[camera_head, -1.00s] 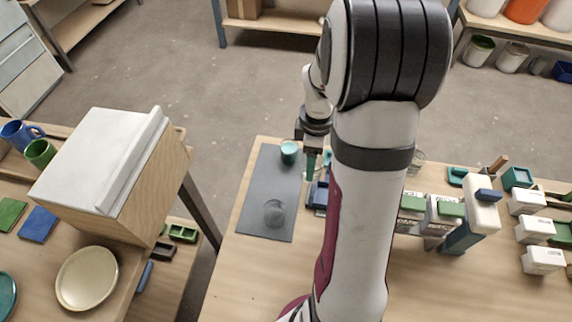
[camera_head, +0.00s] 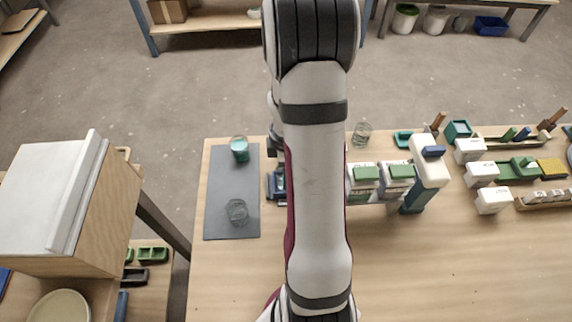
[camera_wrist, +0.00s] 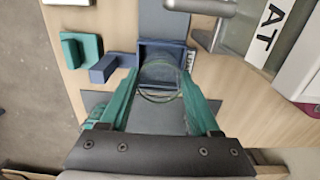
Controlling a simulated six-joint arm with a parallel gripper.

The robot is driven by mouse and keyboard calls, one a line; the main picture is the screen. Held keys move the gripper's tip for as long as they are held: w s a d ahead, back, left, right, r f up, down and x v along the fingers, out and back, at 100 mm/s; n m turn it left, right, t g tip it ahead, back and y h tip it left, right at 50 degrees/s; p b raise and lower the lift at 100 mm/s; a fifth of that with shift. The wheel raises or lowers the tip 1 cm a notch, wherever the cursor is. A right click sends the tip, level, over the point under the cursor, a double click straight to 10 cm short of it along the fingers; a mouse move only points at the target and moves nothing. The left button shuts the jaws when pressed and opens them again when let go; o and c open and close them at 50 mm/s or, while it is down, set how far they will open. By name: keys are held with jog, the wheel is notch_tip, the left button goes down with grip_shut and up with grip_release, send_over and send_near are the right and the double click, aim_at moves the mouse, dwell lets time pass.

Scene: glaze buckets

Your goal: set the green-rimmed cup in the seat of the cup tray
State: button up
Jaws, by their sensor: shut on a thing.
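A clear cup with a thin yellow-green rim (camera_wrist: 160,94) is between the teal fingers of my gripper (camera_wrist: 161,84) in the wrist view. My gripper is shut on it. The dark blue cup tray (camera_wrist: 143,46) has a square walled seat, and the cup overlaps that seat in the wrist view. I cannot tell whether the cup touches the seat floor. In the head view the tray (camera_head: 276,186) shows just right of the grey mat, partly behind my arm. My fingers and the held cup are hidden there.
A grey mat (camera_head: 222,185) bears a teal-filled cup (camera_head: 239,150) and a clear glass (camera_head: 237,212). Another clear glass (camera_head: 362,133) stands right of my arm. The front right table is clear.

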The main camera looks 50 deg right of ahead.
jog(key=shift+f, duration=0.3)
dwell(0.5)
jog(key=o, duration=1)
jog(key=shift+o, duration=0.2)
notch_tip(320, 180, up, 7)
